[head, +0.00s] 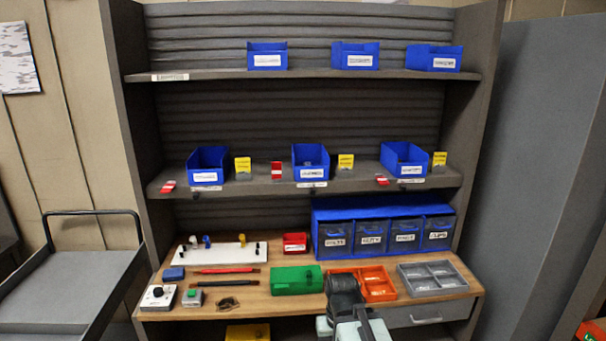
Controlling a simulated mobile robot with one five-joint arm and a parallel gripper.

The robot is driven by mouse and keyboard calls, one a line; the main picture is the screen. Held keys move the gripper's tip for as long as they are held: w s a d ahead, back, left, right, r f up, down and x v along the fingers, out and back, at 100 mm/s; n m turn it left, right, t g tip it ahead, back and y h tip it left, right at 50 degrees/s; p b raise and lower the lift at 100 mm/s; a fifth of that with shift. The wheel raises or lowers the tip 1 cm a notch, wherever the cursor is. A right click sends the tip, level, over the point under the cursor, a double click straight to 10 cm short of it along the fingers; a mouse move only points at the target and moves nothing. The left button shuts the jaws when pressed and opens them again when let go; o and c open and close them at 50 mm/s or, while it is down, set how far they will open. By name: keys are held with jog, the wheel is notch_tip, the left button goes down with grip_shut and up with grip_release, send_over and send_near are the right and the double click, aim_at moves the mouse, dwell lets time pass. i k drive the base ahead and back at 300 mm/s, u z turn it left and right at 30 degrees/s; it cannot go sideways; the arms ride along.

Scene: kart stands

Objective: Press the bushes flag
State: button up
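Three small red-and-white flags are on the middle shelf (330,185): a left flag (168,186), a middle flag (277,170) and a right flag (381,180). The middle flag stands upright; the left and right ones look tilted or lowered. Each is left of a blue bin: left bin (208,165), middle bin (311,162), right bin (405,159). The bin labels are too small to read, so I cannot tell which flag is for bushes. My gripper (345,287) is low at the bench front, apart from the flags; its fingers cannot be made out.
Yellow cards (242,168) stand right of the bins. The bench holds a green box (297,280), an orange tray (377,284), a grey tray (432,279) and a blue drawer unit (384,213). A grey cart (75,285) stands left.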

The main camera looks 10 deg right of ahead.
aim_at(276, 170)
jog(key=i, duration=0.85)
jog(key=z, duration=0.05)
